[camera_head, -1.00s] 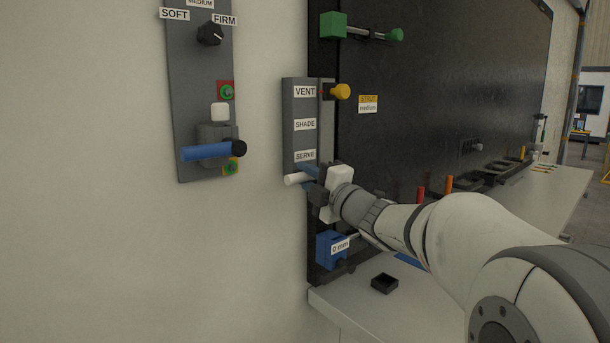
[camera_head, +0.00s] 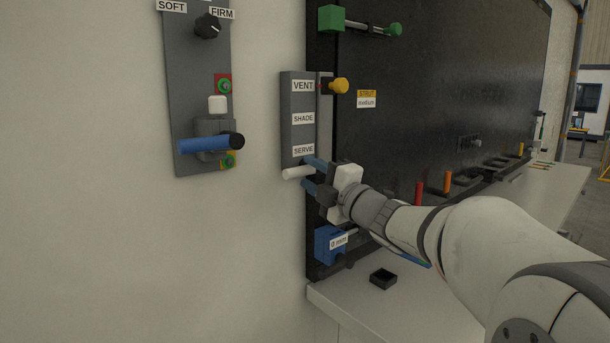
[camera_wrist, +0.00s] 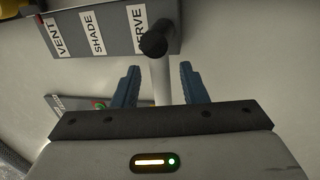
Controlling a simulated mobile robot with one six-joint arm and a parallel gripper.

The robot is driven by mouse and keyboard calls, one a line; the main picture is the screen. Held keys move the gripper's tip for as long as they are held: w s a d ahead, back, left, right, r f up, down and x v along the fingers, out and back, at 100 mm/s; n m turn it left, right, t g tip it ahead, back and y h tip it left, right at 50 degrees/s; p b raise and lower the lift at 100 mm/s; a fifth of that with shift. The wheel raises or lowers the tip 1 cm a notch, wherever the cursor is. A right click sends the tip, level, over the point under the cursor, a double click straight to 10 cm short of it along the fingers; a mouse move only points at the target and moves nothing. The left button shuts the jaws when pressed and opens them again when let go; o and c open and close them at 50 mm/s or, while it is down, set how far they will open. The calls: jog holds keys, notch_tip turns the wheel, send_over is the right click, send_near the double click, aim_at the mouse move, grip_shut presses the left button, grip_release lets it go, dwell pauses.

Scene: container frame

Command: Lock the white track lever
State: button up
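The white lever (camera_head: 298,173) sticks out at the bottom of the grey track panel (camera_head: 289,130), just below the SERVE label (camera_head: 303,150). In the wrist view, the lever's white shaft (camera_wrist: 161,82) runs from a dark round knob or pivot (camera_wrist: 153,45) toward my gripper (camera_wrist: 160,84). My gripper (camera_head: 312,176) is open, with one blue finger on each side of the shaft. Gaps show between the shaft and both fingers, so it is not gripped. The lever's inner end is partly hidden in the head view.
Left is a grey panel with a blue lever (camera_head: 205,145) and a black dial (camera_head: 208,26). A yellow knob (camera_head: 340,86) sits beside VENT. A blue block marked 0 mm (camera_head: 329,244) is below my gripper. A small black tray (camera_head: 383,278) lies on the bench.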

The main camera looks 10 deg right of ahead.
jog(key=b+v, duration=0.1)
jog(key=v, duration=0.4)
jog(key=shift+s, duration=0.1)
jog(key=s+a+f+n+g+h+b, duration=0.1)
jog(key=s+a+f+n+g, duration=0.35)
jog(key=s+f+n, duration=0.55)
jog(key=s+a+f+n+g+h, duration=0.1)
jog(key=s+a+f+n+g, duration=0.45)
jog(key=n, duration=0.95)
jog(key=s+d+f+n+g+h, duration=0.1)
jog(key=s+d+f+n+h, duration=0.3)
jog(key=n, duration=0.7)
jog(key=s+d+f+n+g+h+b, duration=0.1)
jog(key=s+d+f+n+g+h, duration=0.1)
jog(key=s+d+f+n+h, duration=0.3)
jog(key=s+d+f+n, duration=0.1)
jog(key=d+f+n, duration=0.2)
jog(key=f+n, duration=0.3)
jog(key=shift+d+f+n+g+b, duration=0.15)
jog(key=shift+d+n+g+b, duration=0.15)
jog(key=shift+d+n, duration=0.1)
